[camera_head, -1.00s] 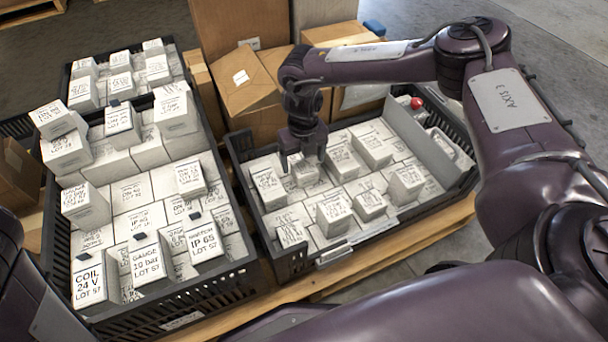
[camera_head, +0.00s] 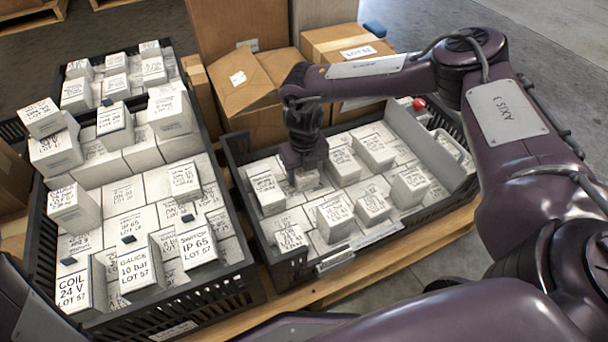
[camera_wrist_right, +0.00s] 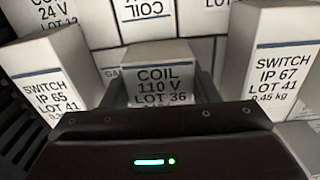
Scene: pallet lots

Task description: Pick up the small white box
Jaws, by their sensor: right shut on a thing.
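The small white box (camera_wrist_right: 160,88) is labelled COIL 110 V LOT 36 in the right wrist view. In the head view the small box (camera_head: 306,181) shows just below my right gripper (camera_head: 303,172), inside the right black crate (camera_head: 290,262). My right gripper, also in the right wrist view (camera_wrist_right: 162,95), is shut on this box, with a finger at each side. White boxes stand close around it. Whether it is clear of the boxes below cannot be told. My left gripper is not in view.
A SWITCH IP 65 box (camera_wrist_right: 50,80) and a SWITCH IP 67 box (camera_wrist_right: 268,65) flank the held box. The left black crate (camera_head: 215,292) is full of white boxes. Brown cartons (camera_head: 245,90) stand behind. A red object (camera_head: 419,103) is at the right crate's back corner.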

